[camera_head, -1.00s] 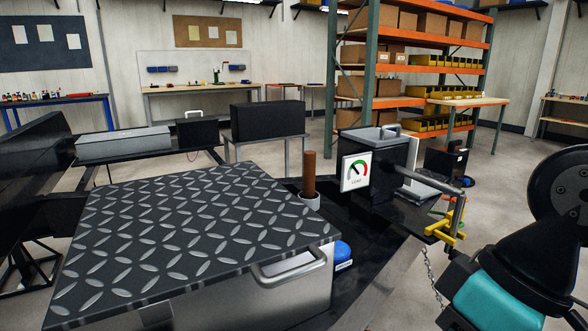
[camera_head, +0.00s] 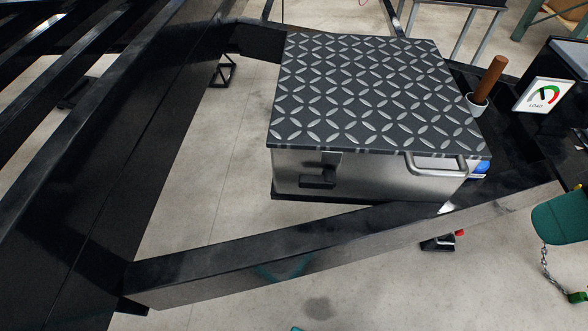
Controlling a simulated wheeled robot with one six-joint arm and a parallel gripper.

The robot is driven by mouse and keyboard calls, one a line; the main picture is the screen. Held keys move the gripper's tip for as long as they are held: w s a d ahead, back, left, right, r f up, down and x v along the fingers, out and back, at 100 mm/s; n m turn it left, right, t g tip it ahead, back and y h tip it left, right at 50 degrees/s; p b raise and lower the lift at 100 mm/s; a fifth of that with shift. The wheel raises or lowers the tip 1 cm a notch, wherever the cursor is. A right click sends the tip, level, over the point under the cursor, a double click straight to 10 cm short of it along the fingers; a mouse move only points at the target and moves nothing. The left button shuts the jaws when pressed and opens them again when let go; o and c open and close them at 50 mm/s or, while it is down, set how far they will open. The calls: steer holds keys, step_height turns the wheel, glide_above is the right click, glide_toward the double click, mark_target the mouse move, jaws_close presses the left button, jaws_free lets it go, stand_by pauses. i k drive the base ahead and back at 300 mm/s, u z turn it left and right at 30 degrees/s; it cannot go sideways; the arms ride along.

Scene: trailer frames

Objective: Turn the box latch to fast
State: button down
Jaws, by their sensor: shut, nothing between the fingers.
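The metal box (camera_head: 385,178) stands on the dark trailer frame in the head view. It has a dark diamond-plate lid (camera_head: 370,90), which lies closed. A small black latch (camera_head: 318,178) is on the left part of the box's front face; its lever lies roughly level. A silver bar handle (camera_head: 437,170) is at the right of the front face. My gripper is not in view.
A black frame beam (camera_head: 340,245) crosses in front of the box. A wide black beam (camera_head: 130,130) runs along the left. A brown post in a white cup (camera_head: 478,100) and a load gauge (camera_head: 543,94) stand right of the box. A chain (camera_head: 546,270) hangs at right.

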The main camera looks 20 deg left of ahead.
mark_target(328, 180)
steer(key=z, duration=0.25)
steer(key=k, duration=0.85)
steer(key=u, duration=0.95)
steer(key=i, duration=0.35)
steer(key=z, duration=0.05)
